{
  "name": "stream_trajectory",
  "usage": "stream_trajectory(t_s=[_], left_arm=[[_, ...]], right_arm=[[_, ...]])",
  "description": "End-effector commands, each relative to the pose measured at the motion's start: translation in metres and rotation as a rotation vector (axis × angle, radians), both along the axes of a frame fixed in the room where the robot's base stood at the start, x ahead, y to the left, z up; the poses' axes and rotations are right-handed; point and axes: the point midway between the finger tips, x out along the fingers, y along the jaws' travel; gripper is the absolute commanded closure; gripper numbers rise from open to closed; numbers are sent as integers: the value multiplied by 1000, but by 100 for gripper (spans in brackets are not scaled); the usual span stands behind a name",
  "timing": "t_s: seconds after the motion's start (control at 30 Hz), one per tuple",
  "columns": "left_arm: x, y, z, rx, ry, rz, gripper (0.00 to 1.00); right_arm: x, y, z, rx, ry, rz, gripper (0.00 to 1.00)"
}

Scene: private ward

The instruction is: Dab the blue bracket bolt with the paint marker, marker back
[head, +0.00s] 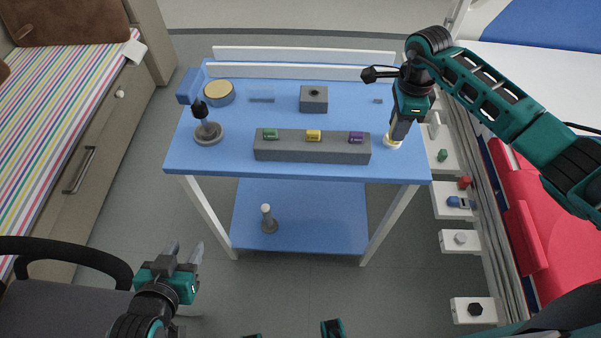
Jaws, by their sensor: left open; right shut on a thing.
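My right gripper (398,138) points down at the right front of the blue table. It is shut on a small pale round thing (393,144) at table height; the fingers hide part of it, and I cannot tell whether it is the paint marker. The blue bolt (453,201) is on a white bracket (455,214) on the rail at the right, below and right of my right gripper. My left gripper (185,251) is open and empty, in front of the table's left side.
Other brackets carry green (442,155), red (465,182), white (460,238) and black (475,309) bolts. A grey rack (312,154) holds green, yellow and purple pieces on the blue table (232,160). A grey block (313,104) and round tin (219,93) stand behind. A chair (60,300) is front left.

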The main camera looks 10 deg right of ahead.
Motion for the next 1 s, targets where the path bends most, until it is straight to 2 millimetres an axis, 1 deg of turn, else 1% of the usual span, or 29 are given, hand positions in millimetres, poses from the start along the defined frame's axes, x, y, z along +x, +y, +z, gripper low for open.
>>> stream_trajectory(t_s=[0.17,0.37,0.43,0.53,1.0], left_arm=[[-1,0,2,0,1,0,57],[-2,0,9,-1,4,0,57],[-2,0,7,-1,4,0,57],[-3,0,10,0,5,0,57],[-3,0,42,0,6,0,57]], right_arm=[[0,0,3,-1,1,0,100],[0,0,13,-1,1,0,100],[-1,0,11,-1,2,0,100],[0,0,14,-1,1,0,100],[0,-1,60,-1,-1,0,100]])
